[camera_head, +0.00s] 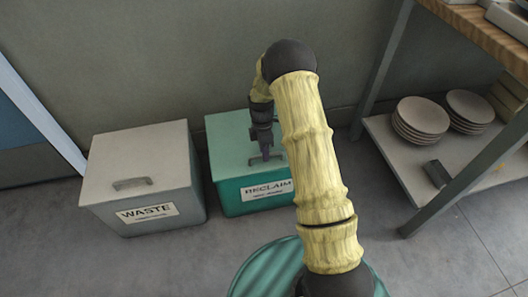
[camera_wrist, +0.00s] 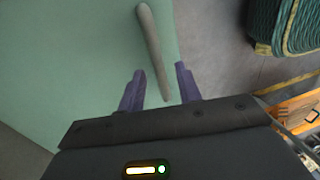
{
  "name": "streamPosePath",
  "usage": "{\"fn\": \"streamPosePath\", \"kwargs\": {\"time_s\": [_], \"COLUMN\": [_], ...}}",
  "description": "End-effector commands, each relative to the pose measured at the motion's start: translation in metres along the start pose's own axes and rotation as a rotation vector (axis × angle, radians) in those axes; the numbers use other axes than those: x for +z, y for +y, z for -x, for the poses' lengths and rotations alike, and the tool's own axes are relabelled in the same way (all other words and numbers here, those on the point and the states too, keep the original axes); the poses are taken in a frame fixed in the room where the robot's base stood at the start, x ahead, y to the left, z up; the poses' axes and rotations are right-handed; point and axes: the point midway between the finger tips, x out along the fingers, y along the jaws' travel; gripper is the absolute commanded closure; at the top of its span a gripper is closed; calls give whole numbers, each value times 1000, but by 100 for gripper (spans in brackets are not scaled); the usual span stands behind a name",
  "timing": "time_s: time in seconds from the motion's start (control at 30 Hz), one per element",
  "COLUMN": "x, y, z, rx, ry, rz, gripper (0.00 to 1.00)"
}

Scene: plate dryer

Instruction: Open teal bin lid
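The teal bin (camera_head: 232,191) stands on the floor against the wall, with a "RECLAIM" label on its front. Its lid (camera_head: 226,134) is shut and has a bar handle (camera_head: 267,157) near the front edge. My gripper (camera_head: 265,152) is above the lid, at the handle. In the wrist view the lid (camera_wrist: 70,80) fills the left side. The handle (camera_wrist: 150,40) runs down between the two purple fingers of my gripper (camera_wrist: 158,88), with a gap on each side. The fingers are apart and hold nothing. I cannot tell the exact height of the fingertips relative to the handle.
A grey bin (camera_head: 150,180) labelled "WASTE" stands left of the teal bin, with a narrow gap between. A shelf unit (camera_head: 410,222) on the right holds stacks of plates (camera_head: 421,120) and a small dark object (camera_head: 437,174). The floor in front of the grey bin is clear.

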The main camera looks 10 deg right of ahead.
Motion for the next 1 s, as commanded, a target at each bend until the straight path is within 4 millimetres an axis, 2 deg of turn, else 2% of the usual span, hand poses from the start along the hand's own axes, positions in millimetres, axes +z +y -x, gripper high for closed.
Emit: {"fn": "streamPosePath", "kwargs": {"time_s": [0.2,0.4,0.77,1.0], "x": [0,0,-2,-2], "y": [0,0,-2,-8], "z": [0,0,3,16], "rx": [0,0,-6,-40], "ry": [0,0,0,1], "rz": [0,1,3,4], "gripper": [66,100,100,100]}}
